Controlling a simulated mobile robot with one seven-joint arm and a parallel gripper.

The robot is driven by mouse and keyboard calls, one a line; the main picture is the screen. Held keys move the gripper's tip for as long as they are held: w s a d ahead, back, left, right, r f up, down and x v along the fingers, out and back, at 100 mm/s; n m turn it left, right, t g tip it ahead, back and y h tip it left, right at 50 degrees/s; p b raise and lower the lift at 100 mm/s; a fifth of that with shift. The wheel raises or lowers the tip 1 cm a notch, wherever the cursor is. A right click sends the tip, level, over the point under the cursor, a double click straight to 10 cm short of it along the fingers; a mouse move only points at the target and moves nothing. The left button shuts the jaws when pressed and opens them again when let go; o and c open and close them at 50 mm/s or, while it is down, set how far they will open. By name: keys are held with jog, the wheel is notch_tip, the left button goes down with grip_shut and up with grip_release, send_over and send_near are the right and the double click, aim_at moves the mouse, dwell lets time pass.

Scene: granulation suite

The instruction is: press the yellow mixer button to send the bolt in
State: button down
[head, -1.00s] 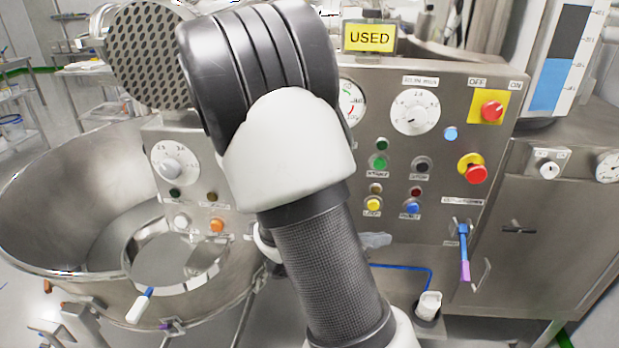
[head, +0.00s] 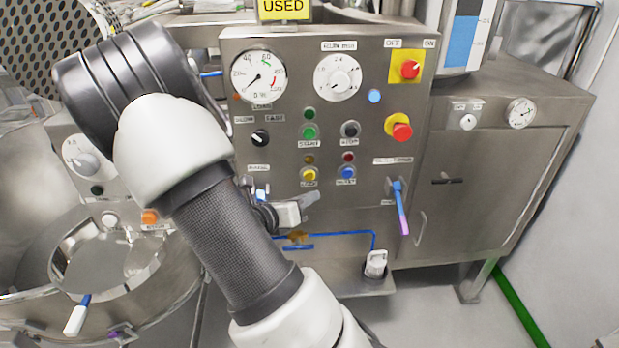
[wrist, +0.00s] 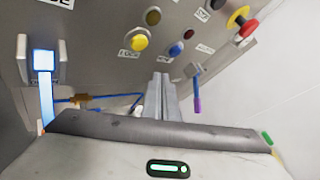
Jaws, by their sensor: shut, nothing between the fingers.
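The yellow button (head: 309,174) sits low on the steel control panel (head: 245,195), left of a blue button (head: 347,172). In the wrist view the yellow button (wrist: 140,44) is a round cap above and slightly left of my fingertips. My gripper (head: 312,198) is shut and empty, just below the yellow button in the head view. Its fingers (wrist: 162,78) also show in the wrist view, pointing toward the panel and appearing apart from the button. I cannot make out a bolt in either view.
A green button (head: 309,132), a black button (head: 350,129) and a red mushroom button (head: 401,130) are on the same panel. A blue-and-purple lever (head: 400,205) juts out at lower right. A steel bowl (head: 25,215) stands at left. Floor shows at lower right.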

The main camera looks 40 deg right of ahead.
jog(key=shift+w+d, duration=0.4)
jog(key=shift+w, duration=0.3)
jog(key=shift+w+d, duration=0.45)
jog(key=shift+w, duration=0.25)
jog(key=shift+w+d, duration=0.4)
jog(key=shift+w, duration=0.3)
dwell(0.5)
jog(key=shift+w+d, duration=0.25)
jog(key=shift+w, duration=0.1)
jog(key=shift+w+d, duration=0.2)
jog(key=shift+w, duration=0.15)
dwell(0.6)
dwell(0.4)
jog(key=shift+s+a, duration=0.45)
jog(key=shift+s, duration=0.35)
jog(key=shift+s+a+p, duration=0.1)
jog(key=shift+s+a, duration=0.35)
jog(key=shift+s, duration=0.25)
jog(key=shift+s+a+p, duration=0.1)
jog(key=shift+s+a, duration=0.3)
jog(key=shift+s, duration=0.25)
jog(key=shift+s+a+p, duration=0.1)
jog(key=shift+s+a, duration=0.35)
jog(key=shift+s, duration=0.25)
dwell(0.5)
